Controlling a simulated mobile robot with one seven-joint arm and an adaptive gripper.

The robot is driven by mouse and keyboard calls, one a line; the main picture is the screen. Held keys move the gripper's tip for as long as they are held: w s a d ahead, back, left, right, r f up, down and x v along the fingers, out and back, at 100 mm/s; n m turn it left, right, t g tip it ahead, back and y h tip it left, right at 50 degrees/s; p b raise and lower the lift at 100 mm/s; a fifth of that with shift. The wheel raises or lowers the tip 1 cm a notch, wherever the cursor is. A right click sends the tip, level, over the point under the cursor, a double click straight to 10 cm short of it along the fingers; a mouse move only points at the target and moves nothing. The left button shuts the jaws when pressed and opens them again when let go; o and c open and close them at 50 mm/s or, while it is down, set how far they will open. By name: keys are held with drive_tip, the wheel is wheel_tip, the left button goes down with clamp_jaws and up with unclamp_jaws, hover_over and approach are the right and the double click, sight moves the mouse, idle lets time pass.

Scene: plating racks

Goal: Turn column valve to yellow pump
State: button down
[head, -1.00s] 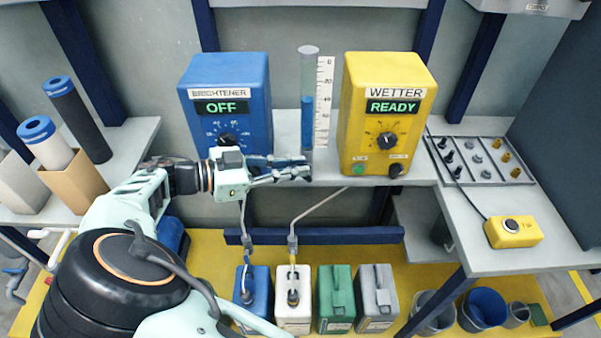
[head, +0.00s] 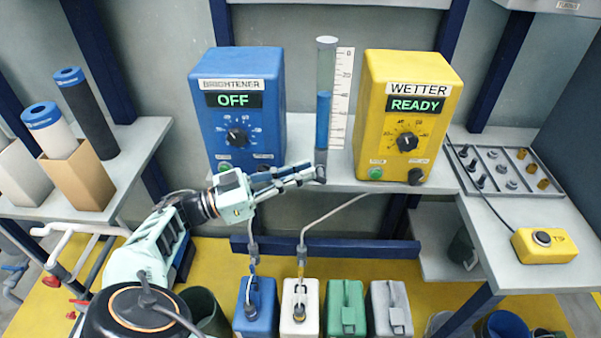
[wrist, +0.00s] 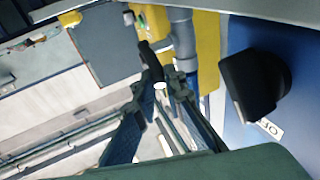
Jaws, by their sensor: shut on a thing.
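The clear column (head: 325,75), partly filled with blue liquid, stands between the blue BRIGHTENER pump (head: 205,120), showing OFF, and the yellow WETTER pump (head: 375,130), showing READY. My gripper (head: 318,172) is at the foot of the column, its fingers reaching in from the left. In the wrist view my gripper (wrist: 161,84) has its fingers closed in at a black valve handle (wrist: 150,62) beside a grey pipe (wrist: 182,42). The fingers partly hide the handle and valve body, so which pump the valve points to cannot be told.
A black knob (wrist: 255,85) on the blue pump is close to the fingers. Several jugs, including a green one (head: 346,312), stand below the shelf. A tray of fittings (head: 500,170) and a yellow button box (head: 545,246) are at the right. Tubes stand at the left.

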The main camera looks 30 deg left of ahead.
drive_tip(key=shift+w, duration=0.1)
drive_tip(key=c, duration=2)
unclamp_jaws()
drive_tip(key=v, duration=1.2)
